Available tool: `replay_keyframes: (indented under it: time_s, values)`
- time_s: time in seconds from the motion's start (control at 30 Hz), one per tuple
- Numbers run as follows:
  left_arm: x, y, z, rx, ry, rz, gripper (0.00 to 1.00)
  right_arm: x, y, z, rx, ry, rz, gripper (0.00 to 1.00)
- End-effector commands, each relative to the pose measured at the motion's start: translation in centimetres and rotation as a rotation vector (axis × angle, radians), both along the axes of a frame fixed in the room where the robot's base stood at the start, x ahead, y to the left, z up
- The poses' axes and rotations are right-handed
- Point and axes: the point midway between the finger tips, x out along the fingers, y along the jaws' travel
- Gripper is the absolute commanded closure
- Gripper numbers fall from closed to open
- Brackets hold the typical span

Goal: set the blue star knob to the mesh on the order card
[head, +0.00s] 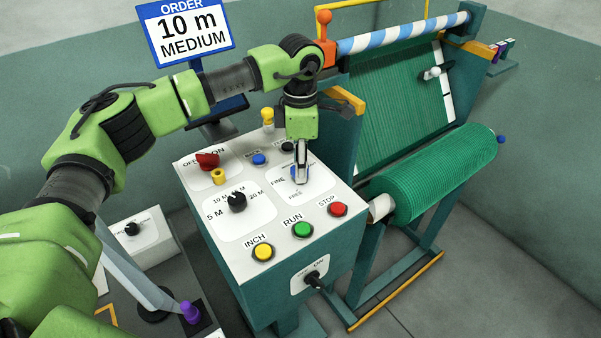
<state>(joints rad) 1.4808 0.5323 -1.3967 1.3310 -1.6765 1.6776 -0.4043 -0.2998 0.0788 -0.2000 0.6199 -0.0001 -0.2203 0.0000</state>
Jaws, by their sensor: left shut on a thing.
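The order card (186,30) at the top left reads "ORDER 10 m MEDIUM". The blue star knob (294,173) is on the right part of the white panel top, with only a bit of blue showing beside the fingers. My left gripper (300,175) points down over it and is shut on it. The labels FINE and FREE show around it; other marks are hidden by the gripper and arm, and I cannot tell where the knob points. My right gripper is not in view.
A black length dial (237,201) sits left of the knob. Yellow (263,252), green (303,230) and red (338,209) buttons line the front edge. A red switch (208,160) and a blue button (259,159) are behind. A green mesh roll (435,178) stands to the right.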

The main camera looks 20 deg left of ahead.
Motion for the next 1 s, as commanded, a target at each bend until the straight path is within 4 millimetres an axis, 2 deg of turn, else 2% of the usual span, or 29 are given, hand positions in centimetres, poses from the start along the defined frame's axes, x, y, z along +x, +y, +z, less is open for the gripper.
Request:
replay_keyframes:
  time_s: [0.1, 0.4, 1.0]
  values:
    - [0.1, 0.0, 0.0, -0.001, -0.005, -0.081, 0.95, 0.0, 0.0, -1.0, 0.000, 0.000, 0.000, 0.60]
    - [0.1, 0.0, 0.2, 0.000, -0.005, -0.216, 0.95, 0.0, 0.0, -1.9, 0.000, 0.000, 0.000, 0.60]
    - [0.2, 0.0, 0.3, -0.001, -0.007, -0.256, 0.95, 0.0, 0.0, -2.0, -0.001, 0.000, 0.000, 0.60]
